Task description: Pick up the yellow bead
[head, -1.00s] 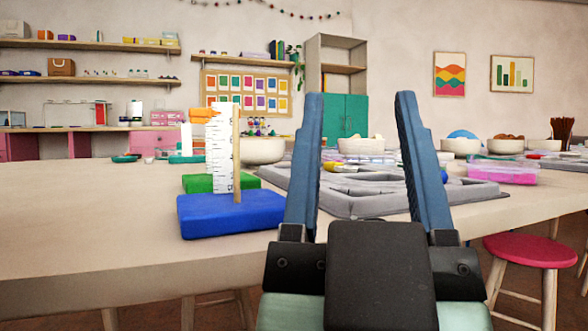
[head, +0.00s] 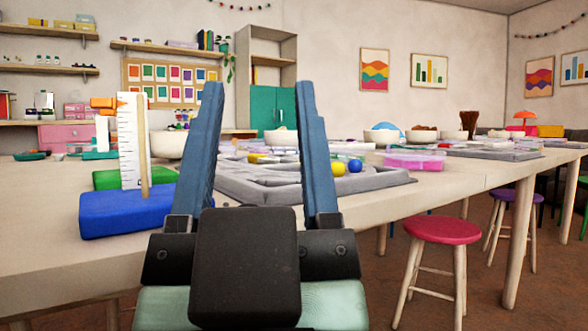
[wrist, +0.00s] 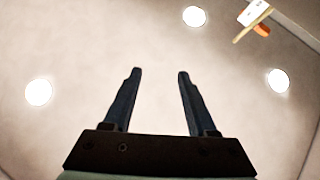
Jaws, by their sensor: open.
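A yellow bead (head: 338,169) sits on the grey bead board (head: 240,186) on the table, next to a blue bead (head: 355,166). In the head view it shows just right of my gripper's right finger. My gripper (head: 258,90) is open and empty, its two blue fingers pointing up in front of the camera and covering part of the board. In the wrist view my gripper (wrist: 156,74) faces the ceiling, and no bead shows there.
A blue block (head: 125,212), a green block (head: 112,179) and an upright ruler (head: 130,142) stand on the table at left. A pink-filled clear box (head: 414,160) and bowls lie behind the board. A red stool (head: 441,230) stands at right.

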